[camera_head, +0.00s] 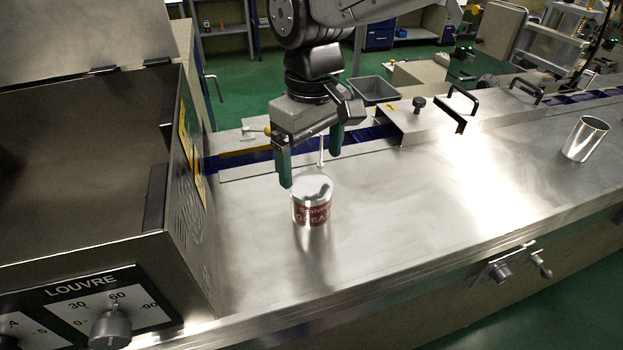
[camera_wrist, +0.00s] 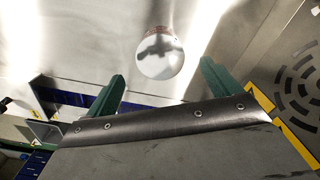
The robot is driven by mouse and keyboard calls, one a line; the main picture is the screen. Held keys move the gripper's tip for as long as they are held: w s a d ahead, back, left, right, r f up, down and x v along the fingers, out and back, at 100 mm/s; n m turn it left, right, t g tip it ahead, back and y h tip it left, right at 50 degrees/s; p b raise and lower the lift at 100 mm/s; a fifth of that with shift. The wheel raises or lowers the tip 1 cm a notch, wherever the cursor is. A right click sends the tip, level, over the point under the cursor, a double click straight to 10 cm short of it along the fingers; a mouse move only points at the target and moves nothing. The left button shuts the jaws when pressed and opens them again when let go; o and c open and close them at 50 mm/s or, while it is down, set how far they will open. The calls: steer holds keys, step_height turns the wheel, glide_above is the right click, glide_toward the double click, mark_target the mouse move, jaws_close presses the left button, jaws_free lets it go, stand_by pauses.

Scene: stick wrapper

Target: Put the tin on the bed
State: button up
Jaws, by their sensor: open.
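A tin (camera_head: 311,203) with a red and white label stands upright on the steel bed (camera_head: 400,220). My gripper (camera_head: 311,162) hangs above it, with its green fingers apart and nothing between them. In the wrist view the tin's round shiny lid (camera_wrist: 160,66) shows beyond the open fingertips of my gripper (camera_wrist: 162,80). The tin casts a faint reflection on the bed in front of it.
A metal cup (camera_head: 585,139) stands on the bed at the right. A large box with a LOUVRE dial (camera_head: 110,328) rises at the left. A blue strip (camera_head: 235,160) and black handles (camera_head: 462,100) lie along the back. The middle of the bed is clear.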

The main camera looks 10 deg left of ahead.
mark_target(315, 185)
step_height(315, 185, up, 3)
steer(key=shift+r, duration=0.2)
steer(key=shift+w+d, duration=0.1)
steer(key=shift+d, duration=0.15)
steer(key=d+r+m, duration=0.3)
steer(key=d+m, duration=0.2)
steer(key=d, duration=1.4)
steer(key=s+d+f+m, duration=0.2)
steer(key=s+d+m, duration=0.1)
steer(key=s+d, duration=0.3)
steer(key=s+d+f+m+t, duration=0.1)
steer(key=s+d+f+m, duration=0.2)
steer(key=s+d, duration=0.4)
steer(key=d, duration=0.4)
steer(key=shift+d+f+m, duration=0.15)
steer(key=shift+f+m, duration=0.05)
steer(key=shift+m, duration=0.2)
